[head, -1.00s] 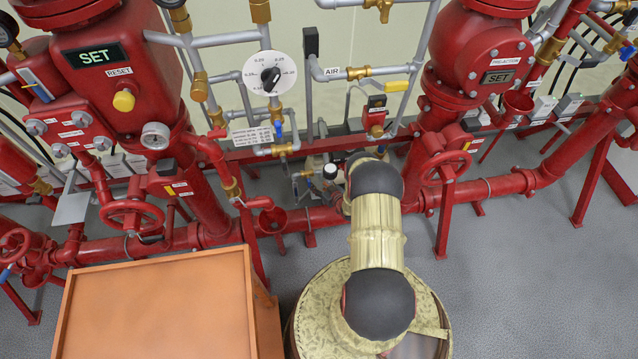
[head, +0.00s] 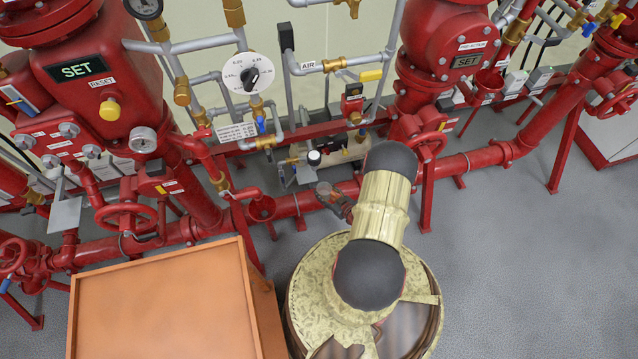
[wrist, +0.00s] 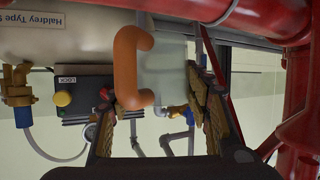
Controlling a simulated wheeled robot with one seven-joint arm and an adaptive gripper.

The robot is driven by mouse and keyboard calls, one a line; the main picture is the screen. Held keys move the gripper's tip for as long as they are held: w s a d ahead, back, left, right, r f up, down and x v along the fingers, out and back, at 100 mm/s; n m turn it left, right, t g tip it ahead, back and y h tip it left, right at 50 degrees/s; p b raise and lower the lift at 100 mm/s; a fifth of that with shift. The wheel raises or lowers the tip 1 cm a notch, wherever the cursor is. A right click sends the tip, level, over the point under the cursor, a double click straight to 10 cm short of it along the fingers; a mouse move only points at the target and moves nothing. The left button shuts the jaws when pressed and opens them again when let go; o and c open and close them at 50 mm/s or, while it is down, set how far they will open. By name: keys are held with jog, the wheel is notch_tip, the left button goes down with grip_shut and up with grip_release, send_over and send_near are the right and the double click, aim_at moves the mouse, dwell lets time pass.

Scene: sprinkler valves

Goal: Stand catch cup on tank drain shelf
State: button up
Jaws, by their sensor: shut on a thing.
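The catch cup is pale and see-through (wrist: 168,70) with an orange handle (wrist: 128,60), in the middle of the wrist view. My gripper (wrist: 158,120) has its two fingers on either side of the cup and is shut on it. In the head view my gripper (head: 337,202) is small, left of my forearm and in front of the red lower pipe. The beige tank (head: 345,150) lies behind it, partly hidden by my arm. The tank also fills the upper left of the wrist view (wrist: 70,35). I cannot make out the drain shelf for certain.
A black box marked LOCK (wrist: 90,95) and brass fittings (wrist: 17,90) sit near the tank. An orange-topped cabinet (head: 165,305) stands front left. Grey floor (head: 510,260) is free at right.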

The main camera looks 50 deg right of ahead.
jog(key=shift+s+a+f, duration=0.1)
jog(key=shift+s+f, duration=0.05)
jog(key=shift+s, duration=0.2)
jog(key=shift+s+f, duration=0.1)
jog(key=shift+f, duration=0.25)
jog(key=shift+w+r, duration=0.1)
jog(key=shift+w, duration=0.3)
jog(key=w+d+b, duration=0.1)
jog(key=w, duration=0.4)
jog(key=w+d+b, duration=0.1)
jog(key=w+b, duration=0.1)
jog(key=w, duration=0.4)
jog(key=w+d+b, duration=0.1)
jog(key=w+b, duration=0.1)
jog(key=w, duration=0.4)
jog(key=shift+w, duration=0.1)
jog(key=shift+f+b, duration=0.35)
jog(key=shift+b, duration=0.05)
jog(key=shift+r, duration=0.1)
jog(key=o, duration=1.3)
